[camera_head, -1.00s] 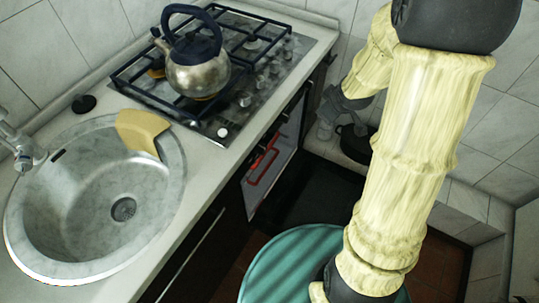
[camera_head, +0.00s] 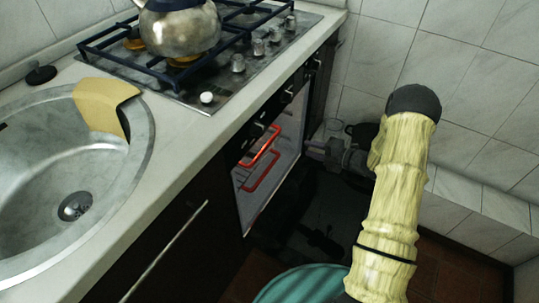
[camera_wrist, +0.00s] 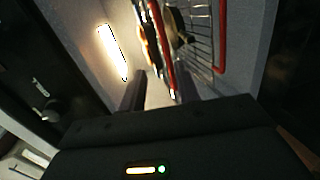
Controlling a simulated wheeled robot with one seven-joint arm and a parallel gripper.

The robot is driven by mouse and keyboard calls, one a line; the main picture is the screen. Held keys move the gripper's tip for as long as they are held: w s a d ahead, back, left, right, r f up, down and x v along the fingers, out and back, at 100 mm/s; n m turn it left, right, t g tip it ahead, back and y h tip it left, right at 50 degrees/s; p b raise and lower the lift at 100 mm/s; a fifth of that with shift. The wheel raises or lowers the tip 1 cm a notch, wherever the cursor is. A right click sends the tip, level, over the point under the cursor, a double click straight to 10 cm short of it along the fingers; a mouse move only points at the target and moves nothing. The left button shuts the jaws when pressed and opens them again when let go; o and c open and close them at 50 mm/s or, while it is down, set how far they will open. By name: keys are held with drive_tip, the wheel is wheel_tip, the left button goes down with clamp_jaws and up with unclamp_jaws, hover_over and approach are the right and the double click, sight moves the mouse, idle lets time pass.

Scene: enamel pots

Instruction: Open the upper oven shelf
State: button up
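The oven (camera_head: 295,165) stands open under the hob, with a lit interior. Two wire shelves with red front bars sit inside: the upper shelf (camera_head: 258,146) and, below it, the lower shelf (camera_head: 262,173). Both lie within the oven opening. My gripper (camera_head: 318,149) is in front of the opening, to the right of the upper bar and near its height, apart from it in the head view. In the wrist view my gripper (camera_wrist: 161,90) has its two dark fingers apart. One red bar (camera_wrist: 161,45) shows between them; another red bar (camera_wrist: 221,40) is further right. Contact is unclear.
The lowered oven door (camera_head: 305,225) lies dark below the opening. A kettle (camera_head: 180,28) stands on the hob (camera_head: 225,65). A sink (camera_head: 35,185) is at left. A tiled wall and low ledge (camera_head: 480,195) bound the right.

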sight(269, 141)
drive_tip(key=shift+s+f+n+y, duration=0.4)
drive_tip(key=shift+f+n+y, duration=0.1)
drive_tip(key=shift+f, duration=0.25)
drive_tip(key=shift+a+g, duration=0.1)
drive_tip(key=shift+g, duration=0.2)
drive_tip(key=b+x, duration=0.4)
drive_tip(key=x, duration=1.2)
drive_tip(key=shift+w+a+f+b, duration=0.1)
drive_tip(key=shift+w+f+b, duration=0.05)
drive_tip(key=shift+w+b, duration=0.15)
drive_tip(key=shift+w+a, duration=0.15)
drive_tip(key=shift+a, duration=0.3)
drive_tip(key=shift+d, duration=0.15)
clamp_jaws()
